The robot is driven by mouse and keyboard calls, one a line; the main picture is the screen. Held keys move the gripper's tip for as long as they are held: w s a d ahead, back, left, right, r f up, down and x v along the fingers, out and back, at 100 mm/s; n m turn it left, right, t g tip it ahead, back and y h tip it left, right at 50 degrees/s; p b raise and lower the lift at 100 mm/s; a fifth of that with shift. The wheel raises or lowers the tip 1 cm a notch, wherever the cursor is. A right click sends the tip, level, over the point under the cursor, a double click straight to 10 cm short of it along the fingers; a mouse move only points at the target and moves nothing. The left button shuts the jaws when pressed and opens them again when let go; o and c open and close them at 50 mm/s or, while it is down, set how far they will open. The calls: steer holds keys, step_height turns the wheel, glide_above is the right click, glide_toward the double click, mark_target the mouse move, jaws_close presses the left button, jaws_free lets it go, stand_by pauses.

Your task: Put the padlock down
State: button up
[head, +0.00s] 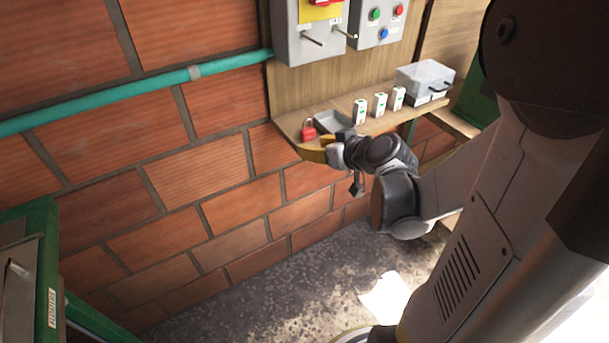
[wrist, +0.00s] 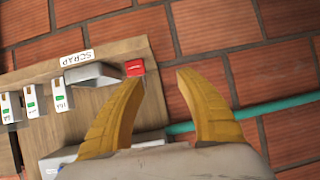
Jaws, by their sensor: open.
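The red padlock (head: 308,131) rests at the left end of the wooden shelf (head: 290,122), beside a small grey tray. It also shows in the wrist view (wrist: 135,68), just past the tip of the left yellow finger. My gripper (wrist: 158,80) is open, with nothing between its fingers. In the head view my gripper (head: 312,150) is at the shelf's front edge, just in front of the padlock. One finger is largely hidden there. I cannot tell whether a finger touches the padlock.
The grey tray (head: 333,121) stands near a SCRAP label (wrist: 76,58). Three white tags or blocks (head: 380,104) and a clear-lidded box (head: 425,80) stand farther right on the shelf. Above are grey control boxes (head: 308,40). A teal pipe (head: 130,88) runs along the brick wall.

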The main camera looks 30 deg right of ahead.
steer(key=s+a+r+g, duration=0.2)
steer(key=s+a, duration=0.5)
steer(key=s, duration=0.1)
steer(key=s+a+r+g+h, duration=0.1)
steer(key=s+a+r+g, duration=0.1)
steer(key=s+a, duration=0.4)
steer(key=shift+s+a+m+g, duration=0.35)
steer(key=shift+s+g, duration=0.25)
steer(key=shift+s, duration=0.3)
